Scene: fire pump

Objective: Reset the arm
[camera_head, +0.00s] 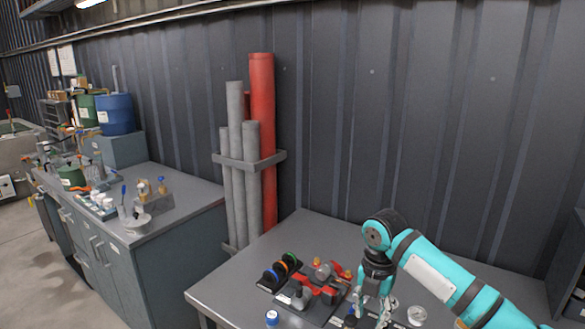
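My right arm, teal with dark joints, comes in from the lower right over the grey table (240,279). Its gripper (372,311) points down near the table's front, by the bottom edge of the view. Its silver fingers look apart, with nothing clearly seen between them. My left gripper is not in view.
A dark tray with red and grey fittings (302,293) lies just left of the gripper. Grey and red pipes (262,110) stand against the wall.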

